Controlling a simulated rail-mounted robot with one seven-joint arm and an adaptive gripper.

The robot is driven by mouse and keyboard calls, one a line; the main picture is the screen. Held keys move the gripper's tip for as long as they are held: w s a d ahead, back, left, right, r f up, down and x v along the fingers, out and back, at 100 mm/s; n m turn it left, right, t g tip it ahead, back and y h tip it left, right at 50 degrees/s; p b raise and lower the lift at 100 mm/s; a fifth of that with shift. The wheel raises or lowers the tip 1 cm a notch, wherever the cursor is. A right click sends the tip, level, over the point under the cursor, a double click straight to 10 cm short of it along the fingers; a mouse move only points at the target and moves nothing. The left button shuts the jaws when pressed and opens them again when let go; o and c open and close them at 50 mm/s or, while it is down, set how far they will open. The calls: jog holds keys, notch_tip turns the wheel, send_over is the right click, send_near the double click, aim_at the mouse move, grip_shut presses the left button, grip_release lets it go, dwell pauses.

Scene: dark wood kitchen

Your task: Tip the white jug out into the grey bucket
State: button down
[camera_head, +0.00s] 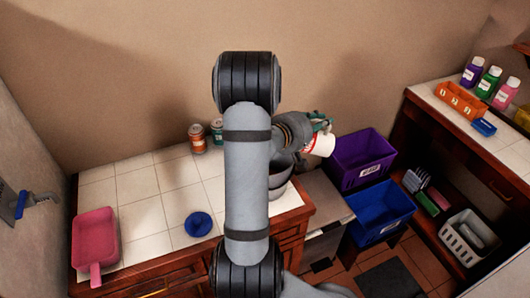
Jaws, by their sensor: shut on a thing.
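The white jug (322,145) is held up right of my arm, with a red patch showing on its left side. It looks tilted, but I cannot make out its mouth or contents. My gripper (321,127) is shut on the jug at its upper part. The grey bucket (279,183) stands on the tiled counter near its right end, below and left of the jug. My arm hides the bucket's left part, and I cannot see inside it well.
The tiled counter (150,187) also holds a pink dustpan-like scoop (95,238), a blue bowl (199,224) and two cans (197,138). Purple (358,160) and blue (381,214) bins stand right of the counter. A shelf unit with bottles (489,82) is at far right.

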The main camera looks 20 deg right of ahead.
jog(key=shift+w+a+r+n+h+b, duration=0.15)
jog(key=shift+w+a+h+b, duration=0.1)
jog(key=shift+a+b, duration=0.15)
jog(key=shift+w+a+n+h+b, duration=0.2)
jog(key=shift+a+h+b, duration=0.1)
jog(key=shift+a, duration=0.25)
jog(key=shift+w+a+r+n+h+b, duration=0.15)
jog(key=shift+w+a+h+b, duration=0.15)
jog(key=shift+a, duration=0.15)
dwell(1.9)
jog(key=shift+w+a+r+n+h+b, duration=0.2)
jog(key=shift+a+r+n+h+b, duration=0.1)
jog(key=shift+a+r+h, duration=0.15)
jog(key=shift+w+a+r+n+h+b, duration=0.2)
jog(key=shift+a+r+n+h+b, duration=0.1)
jog(key=shift+a+r, duration=0.1)
dwell(1.9)
